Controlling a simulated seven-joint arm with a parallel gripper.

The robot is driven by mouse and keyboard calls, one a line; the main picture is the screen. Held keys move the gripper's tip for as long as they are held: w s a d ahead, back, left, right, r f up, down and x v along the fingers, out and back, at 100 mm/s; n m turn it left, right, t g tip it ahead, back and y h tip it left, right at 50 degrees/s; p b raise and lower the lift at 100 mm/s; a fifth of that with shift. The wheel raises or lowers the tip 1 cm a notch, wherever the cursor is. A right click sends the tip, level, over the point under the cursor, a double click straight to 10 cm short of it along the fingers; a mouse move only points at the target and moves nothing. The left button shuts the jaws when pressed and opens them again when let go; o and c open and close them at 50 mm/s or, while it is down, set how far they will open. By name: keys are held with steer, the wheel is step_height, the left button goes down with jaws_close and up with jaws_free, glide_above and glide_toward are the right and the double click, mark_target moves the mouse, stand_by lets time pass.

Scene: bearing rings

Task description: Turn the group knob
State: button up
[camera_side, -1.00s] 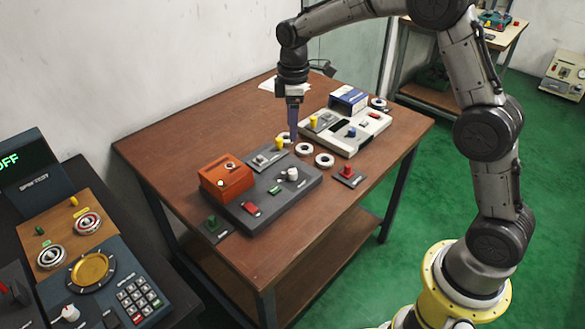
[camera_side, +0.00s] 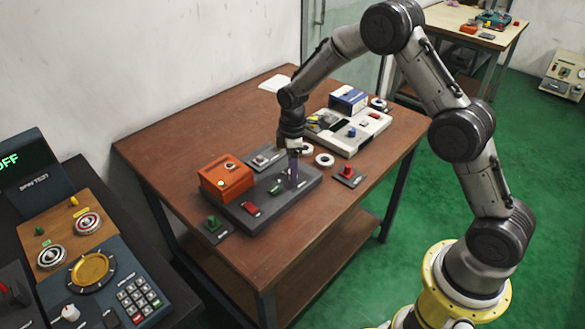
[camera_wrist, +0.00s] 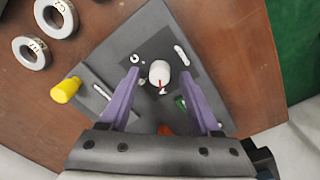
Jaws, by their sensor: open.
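The white knob (camera_wrist: 160,77) with a red mark stands on the dark grey panel (camera_side: 232,212). In the wrist view it shows between and just beyond the tips of my gripper's two purple fingers. My gripper (camera_wrist: 166,80) is open, with a finger on either side of the knob's line and nothing held. In the side view my gripper (camera_side: 292,184) points down over the right part of the panel and hides the knob. I cannot tell whether the fingers touch the panel.
An orange box (camera_side: 226,178) sits on the panel's left part. White rings (camera_side: 324,160) lie behind the panel, and a red-knobbed block (camera_side: 346,175) stands to its right. A yellow knob (camera_wrist: 66,89) shows left of my fingers. A white panel (camera_side: 350,135) stands farther back.

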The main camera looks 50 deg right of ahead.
steer(key=shift+f, duration=0.25)
jaws_close()
